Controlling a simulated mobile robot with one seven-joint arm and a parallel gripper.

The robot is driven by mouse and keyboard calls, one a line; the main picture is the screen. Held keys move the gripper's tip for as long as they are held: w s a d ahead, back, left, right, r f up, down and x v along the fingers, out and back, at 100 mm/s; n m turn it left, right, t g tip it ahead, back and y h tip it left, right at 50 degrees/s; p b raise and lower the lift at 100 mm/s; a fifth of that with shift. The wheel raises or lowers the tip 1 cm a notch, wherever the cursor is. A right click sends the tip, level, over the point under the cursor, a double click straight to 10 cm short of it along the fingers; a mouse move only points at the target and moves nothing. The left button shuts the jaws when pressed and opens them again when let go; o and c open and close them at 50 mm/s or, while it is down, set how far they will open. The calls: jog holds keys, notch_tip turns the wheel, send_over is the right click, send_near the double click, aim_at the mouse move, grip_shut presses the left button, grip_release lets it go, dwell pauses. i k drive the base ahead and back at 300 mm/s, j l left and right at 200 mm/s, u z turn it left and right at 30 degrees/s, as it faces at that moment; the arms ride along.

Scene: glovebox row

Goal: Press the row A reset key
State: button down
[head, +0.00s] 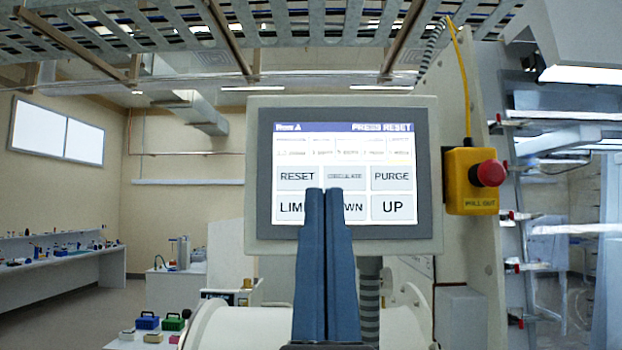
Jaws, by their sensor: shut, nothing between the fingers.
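A control panel (432,225) with a lit touchscreen faces me in the middle of the head view. Its blue header reads roughly "Row A" at left and "PRESS RESET" at right.
A yellow box with a red emergency button (489,173) is mounted right of the panel. A cable tray (270,22) runs overhead. Benches with small items (60,262) stand at the back left.

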aim_at(289, 178)
jog(key=i+z, duration=0.15)
jog(key=z, duration=0.2)
jog(key=i+j+z, duration=0.2)
jog(key=z, duration=0.15)
jog(key=i+j+z, duration=0.15)
jog(key=z, duration=0.2)
